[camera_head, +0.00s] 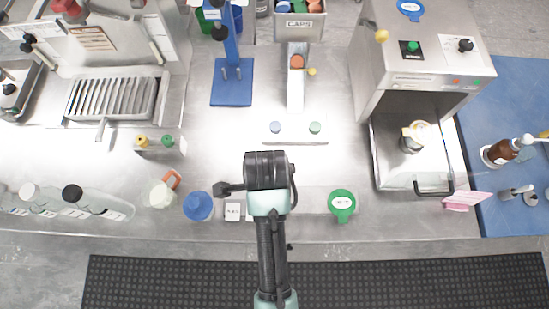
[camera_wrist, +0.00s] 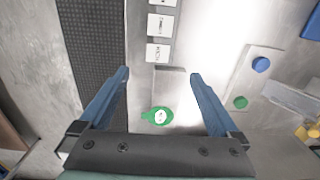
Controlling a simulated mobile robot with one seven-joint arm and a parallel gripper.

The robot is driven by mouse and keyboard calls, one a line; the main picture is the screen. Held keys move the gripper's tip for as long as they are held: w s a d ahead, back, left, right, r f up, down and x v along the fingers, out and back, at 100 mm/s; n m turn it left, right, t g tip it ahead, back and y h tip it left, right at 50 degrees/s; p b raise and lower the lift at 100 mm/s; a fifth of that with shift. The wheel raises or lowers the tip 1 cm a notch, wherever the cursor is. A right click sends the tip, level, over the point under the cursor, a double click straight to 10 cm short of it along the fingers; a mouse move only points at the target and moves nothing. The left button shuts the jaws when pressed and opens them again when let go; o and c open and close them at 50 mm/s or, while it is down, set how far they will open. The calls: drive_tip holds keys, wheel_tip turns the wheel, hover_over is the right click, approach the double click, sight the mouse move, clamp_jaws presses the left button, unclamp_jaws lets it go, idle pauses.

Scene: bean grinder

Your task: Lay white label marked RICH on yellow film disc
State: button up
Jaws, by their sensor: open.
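My gripper (camera_wrist: 160,73) is open and empty, pointing down over the counter, with the fingers apart on either side of a grey block. In the head view, the arm hides the fingertips. A row of white labels lies just beyond the fingertips; the nearest label (camera_wrist: 158,53) has dark print too small to read surely, so I cannot tell which says RICH. A yellow disc with a pale centre (camera_head: 416,130) sits on a metal can in the machine's open bay at right.
A green disc with a white centre (camera_head: 341,203) lies right of my arm, also in the wrist view (camera_wrist: 158,117). A small plate with two buttons (camera_head: 296,130) and a blue stand (camera_head: 232,85) stand behind. A blue cap (camera_head: 198,206) is at left.

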drive_tip(key=f, duration=0.6)
drive_tip(key=shift+s+f, duration=0.25)
drive_tip(key=shift+w+f+p, duration=0.2)
drive_tip(key=shift+f+p, duration=0.5)
drive_tip(key=shift+f, duration=2.4)
drive_tip(key=shift+f, duration=0.25)
